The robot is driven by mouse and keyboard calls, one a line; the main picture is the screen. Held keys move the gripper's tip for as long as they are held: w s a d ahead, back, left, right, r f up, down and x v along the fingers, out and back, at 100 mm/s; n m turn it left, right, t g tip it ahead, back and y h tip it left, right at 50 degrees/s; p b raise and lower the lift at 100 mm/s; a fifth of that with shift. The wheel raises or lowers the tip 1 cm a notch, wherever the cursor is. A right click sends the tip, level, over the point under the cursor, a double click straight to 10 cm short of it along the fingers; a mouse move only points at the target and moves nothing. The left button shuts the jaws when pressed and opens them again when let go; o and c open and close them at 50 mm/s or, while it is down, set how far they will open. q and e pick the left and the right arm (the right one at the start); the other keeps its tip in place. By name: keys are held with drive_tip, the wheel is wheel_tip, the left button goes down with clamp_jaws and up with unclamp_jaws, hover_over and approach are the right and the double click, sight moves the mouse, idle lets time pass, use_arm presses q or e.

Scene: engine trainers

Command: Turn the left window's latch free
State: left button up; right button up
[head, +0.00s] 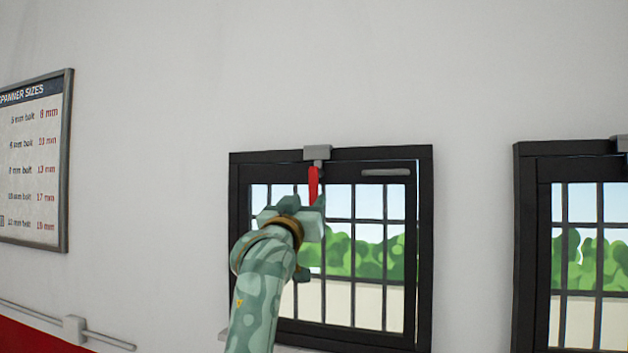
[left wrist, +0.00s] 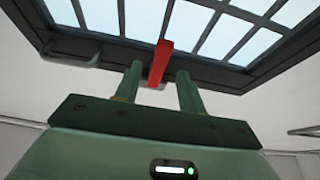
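The left window (head: 424,250) has a dark frame with a grid of bars and is set in the white wall. Its latch has a grey block (head: 317,153) at the top of the frame and a red handle (head: 313,184) hanging down from it. My left gripper (head: 314,203) is raised at the window, just below the latch. In the left wrist view my left gripper (left wrist: 159,72) is open, with the red handle (left wrist: 164,55) between its two fingers and a gap on each side. The handle's lower end is hidden in the head view. My right gripper is not in view.
A grey pull bar (head: 386,172) is on the window's upper right. A second dark-framed window (head: 526,250) stands to the right. A spanner size chart (head: 35,160) hangs at left, above a grey wall rail (head: 73,328). The wall above the window is clear.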

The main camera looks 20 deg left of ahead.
sight(313, 194)
use_arm(q)
drive_tip(key=p+x, duration=0.1)
drive_tip(key=x, duration=0.3)
drive_tip(key=shift+s+d+r+p, duration=0.1)
drive_tip(key=shift+s+r+p, duration=0.05)
drive_tip(key=shift+r+p, duration=0.25)
drive_tip(key=shift+w+f, duration=0.1)
drive_tip(key=shift+w, duration=0.5)
drive_tip(key=shift+s, duration=0.15)
clamp_jaws()
